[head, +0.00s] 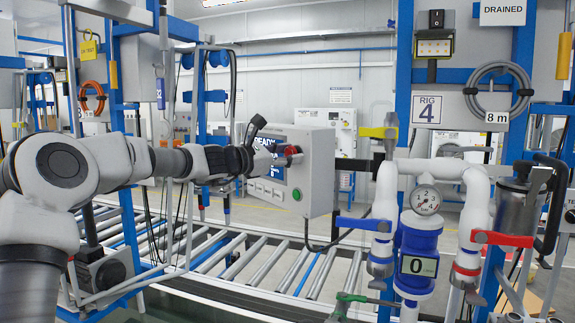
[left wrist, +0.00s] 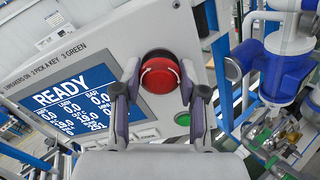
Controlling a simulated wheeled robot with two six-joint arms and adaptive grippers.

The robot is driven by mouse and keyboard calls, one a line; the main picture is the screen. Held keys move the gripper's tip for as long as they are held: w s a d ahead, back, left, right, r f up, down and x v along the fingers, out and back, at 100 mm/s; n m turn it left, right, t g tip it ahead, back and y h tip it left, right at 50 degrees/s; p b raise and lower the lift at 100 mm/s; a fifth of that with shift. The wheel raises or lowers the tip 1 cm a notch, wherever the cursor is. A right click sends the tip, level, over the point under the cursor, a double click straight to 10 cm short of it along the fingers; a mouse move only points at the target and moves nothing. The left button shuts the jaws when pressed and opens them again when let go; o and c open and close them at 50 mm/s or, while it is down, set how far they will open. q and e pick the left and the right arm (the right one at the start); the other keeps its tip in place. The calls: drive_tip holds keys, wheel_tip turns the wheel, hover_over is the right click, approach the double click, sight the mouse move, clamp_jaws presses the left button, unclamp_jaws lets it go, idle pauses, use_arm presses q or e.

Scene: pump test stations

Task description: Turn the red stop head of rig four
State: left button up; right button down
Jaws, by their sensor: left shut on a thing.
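The red stop head (head: 292,149) sits on the face of a grey control box (head: 318,170) beside the rig 4 sign (head: 427,110). In the left wrist view the red stop head (left wrist: 160,76) is round, with white arrow marks, in front of a dark collar. My left gripper (head: 279,149) reaches the box from the left. In the left wrist view my left gripper (left wrist: 166,88) has one finger on each side of the head and is shut on it. My right gripper is in neither view.
The box's screen (left wrist: 75,103) reads READY, and a green button (left wrist: 183,119) sits below the head. White pipes (head: 385,190), a blue meter (head: 418,240) reading 0 and blue- and red-handled valves stand right of the box. A roller conveyor (head: 260,262) runs below.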

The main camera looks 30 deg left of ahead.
use_arm(q)
drive_tip(key=shift+r+m, duration=0.1)
drive_tip(key=shift+m, duration=0.2)
drive_tip(key=o, duration=1.2)
drive_tip(key=shift+d, duration=0.1)
drive_tip(key=shift+c, duration=0.2)
wheel_tip(320, 180, up, 10)
drive_tip(key=shift+f, duration=0.1)
